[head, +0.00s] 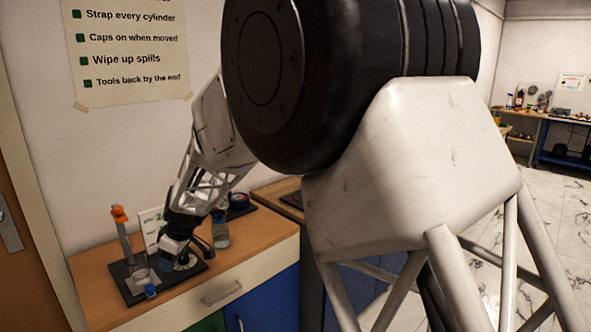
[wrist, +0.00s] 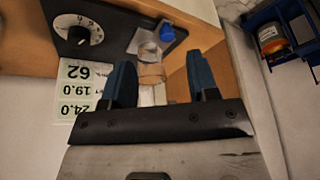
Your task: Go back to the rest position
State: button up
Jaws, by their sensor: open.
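My gripper (wrist: 160,80) shows in the wrist view with its two blue fingers apart and nothing clearly held between them. A clear glass jar (wrist: 150,72) appears beyond the gap between the fingers; I cannot tell its exact distance. In the head view my gripper (head: 176,250) is low over the right part of a dark base plate (head: 131,291) on the wooden bench. A dial (wrist: 79,35) with a white scale sits on the plate. My own arm hides much of the bench in the head view.
An upright grey post with an orange top (head: 120,214) stands on the plate, left of my gripper. A small blue object (head: 151,290) lies near the plate's front. A jar (head: 221,236) stands close on the right. A number card (wrist: 84,88) stands behind.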

jog(key=s+d+r+m+t+h, duration=0.1)
jog(key=s+d+r+m, duration=0.25)
jog(key=d, duration=0.75)
jog(key=s+d+r+m, duration=0.2)
jog(key=s+d+r, duration=0.25)
jog(key=d, duration=0.65)
jog(key=s+d+r+m+t+h, duration=0.1)
jog(key=s+d+r+m, duration=0.3)
jog(key=d, duration=0.7)
jog(key=s+d+m+h, duration=0.2)
jog(key=s+d+m, duration=0.5)
jog(key=s+d, duration=1.3)
jog(key=s, duration=0.2)
jog(key=shift+s+d+f, duration=0.15)
jog(key=shift+s+f, duration=0.1)
jog(key=shift+s, duration=0.1)
